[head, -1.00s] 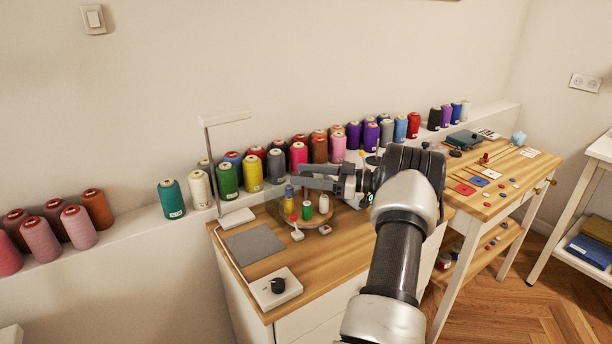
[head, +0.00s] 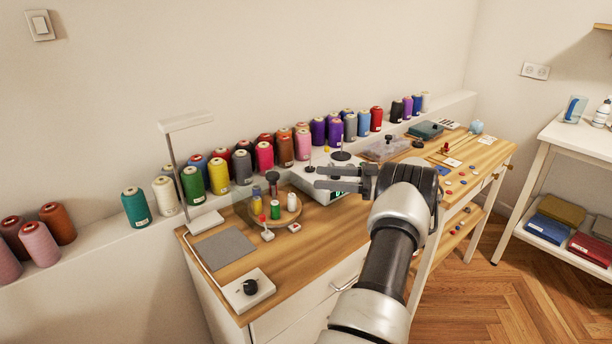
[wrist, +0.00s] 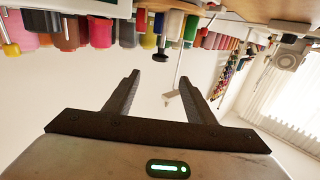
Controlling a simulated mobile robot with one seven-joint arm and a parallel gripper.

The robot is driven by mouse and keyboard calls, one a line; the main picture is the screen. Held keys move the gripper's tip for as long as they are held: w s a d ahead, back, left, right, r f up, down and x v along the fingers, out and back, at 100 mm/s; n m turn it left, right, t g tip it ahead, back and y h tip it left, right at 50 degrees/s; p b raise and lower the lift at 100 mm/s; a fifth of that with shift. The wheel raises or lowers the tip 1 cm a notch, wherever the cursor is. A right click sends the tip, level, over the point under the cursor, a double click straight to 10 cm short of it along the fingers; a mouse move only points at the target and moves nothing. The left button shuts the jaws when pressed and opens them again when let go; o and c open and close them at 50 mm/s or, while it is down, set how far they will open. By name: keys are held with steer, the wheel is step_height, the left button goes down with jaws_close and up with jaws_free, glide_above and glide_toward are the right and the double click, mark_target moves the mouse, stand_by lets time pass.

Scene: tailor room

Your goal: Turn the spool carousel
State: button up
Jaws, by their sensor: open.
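The spool carousel (head: 288,219) is a round wooden disc on the wooden worktop in the head view.
A white device (head: 325,195) stands behind my gripper. Large thread cones line the wall ledge (head: 110,232). A lamp (head: 178,170), a grey mat (head: 226,249) and a white box with a black knob (head: 249,289) are left on the worktop.

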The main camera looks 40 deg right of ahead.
steer(key=shift+v, duration=0.95)
